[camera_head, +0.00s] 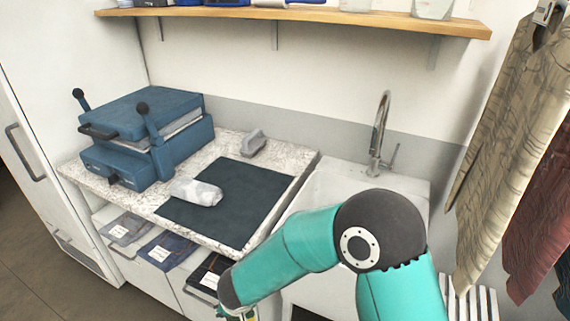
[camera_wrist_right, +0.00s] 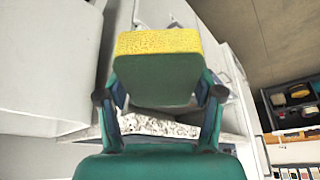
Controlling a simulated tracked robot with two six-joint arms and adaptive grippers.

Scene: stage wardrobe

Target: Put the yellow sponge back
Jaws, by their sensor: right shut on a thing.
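The yellow sponge (camera_wrist_right: 157,42) shows in the right wrist view, with a yellow face and a dark green side. My right gripper (camera_wrist_right: 163,92) is shut on it, one finger at each side. In the head view my teal right arm reaches across from the lower right to the bottom edge, where its gripper is almost wholly cut off. The sponge cannot be made out clearly there. My left gripper is not in view.
A sink (camera_head: 335,185) with a tall tap (camera_head: 380,130) lies behind my arm. The speckled counter (camera_head: 228,148) bears a blue press (camera_head: 150,135), a dark mat (camera_head: 240,205), a pale roll (camera_head: 196,191) and a grey block (camera_head: 253,142). Clothes (camera_head: 520,140) hang at right, beside a wooden shelf (camera_head: 300,15).

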